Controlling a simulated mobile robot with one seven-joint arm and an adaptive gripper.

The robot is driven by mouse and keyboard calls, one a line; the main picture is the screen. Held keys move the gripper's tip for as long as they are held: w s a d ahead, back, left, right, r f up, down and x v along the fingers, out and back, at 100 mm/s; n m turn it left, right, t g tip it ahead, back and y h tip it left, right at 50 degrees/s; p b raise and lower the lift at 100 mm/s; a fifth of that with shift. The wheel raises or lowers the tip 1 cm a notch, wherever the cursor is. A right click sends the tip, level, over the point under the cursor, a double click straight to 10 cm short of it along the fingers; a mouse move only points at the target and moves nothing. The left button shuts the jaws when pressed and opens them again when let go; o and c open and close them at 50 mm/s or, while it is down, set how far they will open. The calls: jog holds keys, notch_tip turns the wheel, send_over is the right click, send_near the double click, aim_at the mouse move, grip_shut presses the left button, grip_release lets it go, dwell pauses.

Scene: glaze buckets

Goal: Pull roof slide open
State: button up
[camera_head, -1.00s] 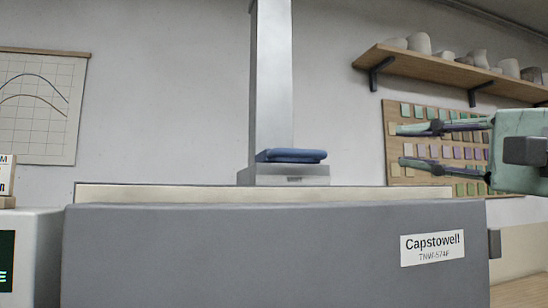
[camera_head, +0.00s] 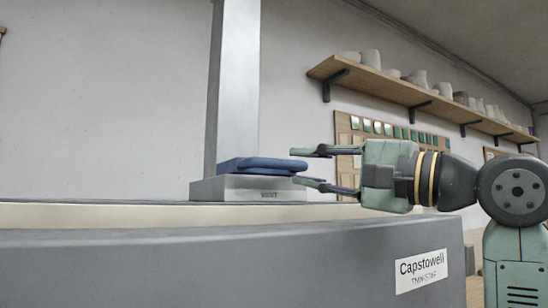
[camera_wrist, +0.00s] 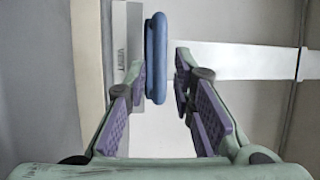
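The roof slide shows in the head view as a pale grey block marked VENT (camera_head: 235,190) at the foot of a tall grey duct (camera_head: 233,85), with a blue handle (camera_head: 258,164) on it. My gripper (camera_head: 301,168) comes in from the right, open and empty, one finger above and one below the level of the handle's right end. In the wrist view, the blue handle (camera_wrist: 156,58) stands between the tips of my open gripper (camera_wrist: 162,72), nearer the left finger. Gaps show on both sides of it; contact cannot be seen.
A large grey kiln-like box labelled Capstowell (camera_head: 421,269) fills the foreground below, with a cream top (camera_head: 110,213). A wooden shelf of pots (camera_head: 405,85) and a board of colour tiles (camera_head: 345,130) are on the wall behind my arm.

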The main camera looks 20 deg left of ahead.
aim_at(282, 165)
jog(key=p+x, duration=0.1)
jog(key=x, duration=0.5)
jog(key=shift+w+a+p, duration=0.1)
jog(key=shift+a+p, duration=0.25)
jog(key=shift+p, duration=0.05)
grip_shut()
